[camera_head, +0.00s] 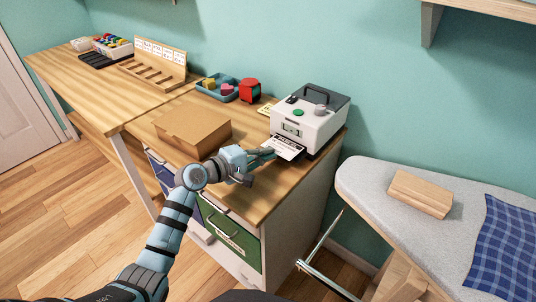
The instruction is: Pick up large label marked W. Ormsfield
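A white label (288,149) with dark print sticks out from the front of a white and grey label printer (308,117) on the wooden cabinet top. The print has a dark heading band; the name on it is too small to read. My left gripper (268,153) comes in from the left, with its fingertips at the label's left edge. I cannot tell whether the fingers touch the label or how far apart they are. My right gripper is not in view.
A closed cardboard box (192,130) sits left of my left gripper. A blue tray (217,88) and a red device (250,90) stand behind. A yellow label (266,109) lies by the printer. An ironing board (375,182) with a wooden block (420,194) stands at right.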

